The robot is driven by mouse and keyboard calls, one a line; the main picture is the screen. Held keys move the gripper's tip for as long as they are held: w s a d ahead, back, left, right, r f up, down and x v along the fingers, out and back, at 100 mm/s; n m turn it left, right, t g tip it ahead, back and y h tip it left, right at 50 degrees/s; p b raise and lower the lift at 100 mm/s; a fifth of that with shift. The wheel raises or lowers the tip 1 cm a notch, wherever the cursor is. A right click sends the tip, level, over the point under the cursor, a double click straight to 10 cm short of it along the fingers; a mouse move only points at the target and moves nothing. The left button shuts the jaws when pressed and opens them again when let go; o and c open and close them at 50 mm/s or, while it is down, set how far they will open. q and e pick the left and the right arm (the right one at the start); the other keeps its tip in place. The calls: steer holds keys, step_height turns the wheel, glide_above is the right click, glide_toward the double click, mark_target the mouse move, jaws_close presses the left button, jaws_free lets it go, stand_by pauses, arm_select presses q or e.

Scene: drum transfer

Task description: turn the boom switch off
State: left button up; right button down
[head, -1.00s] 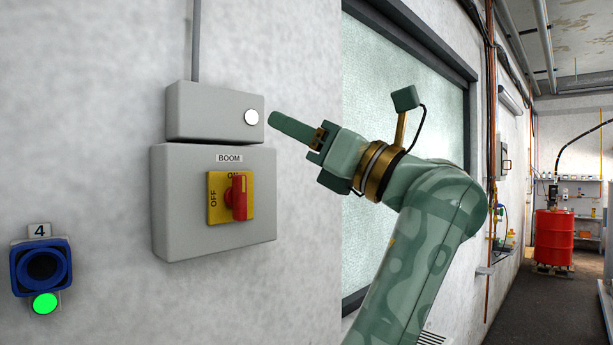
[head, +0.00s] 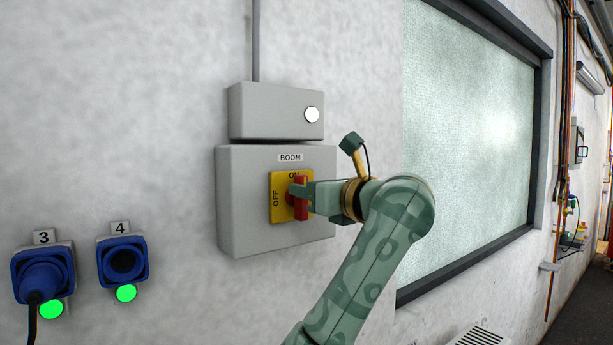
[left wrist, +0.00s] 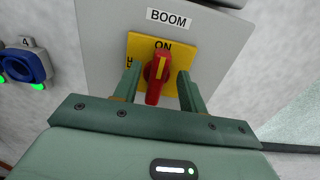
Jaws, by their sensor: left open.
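The boom switch is a red rotary knob (head: 300,205) on a yellow plate (head: 277,208), with the label BOOM above it. The knob stands near vertical, its upper end toward ON; OFF is on the plate's left side. My left gripper (head: 304,190) is at the knob, coming from the right. In the left wrist view its open fingers lie on either side of the red knob (left wrist: 156,80), with gaps visible between them and the knob. In the head view the fingers partly cover the knob. My right gripper is not in view.
The switch sits on a grey wall box (head: 240,195), below a smaller grey box (head: 260,110) with a white round lamp (head: 312,114). Blue sockets 3 (head: 43,272) and 4 (head: 122,262) with green lights are at lower left. A framed window (head: 470,120) is to the right.

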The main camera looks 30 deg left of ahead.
arm_select(q)
steer(key=shift+x, duration=1)
steer(key=shift+c, duration=0.3)
jaws_close()
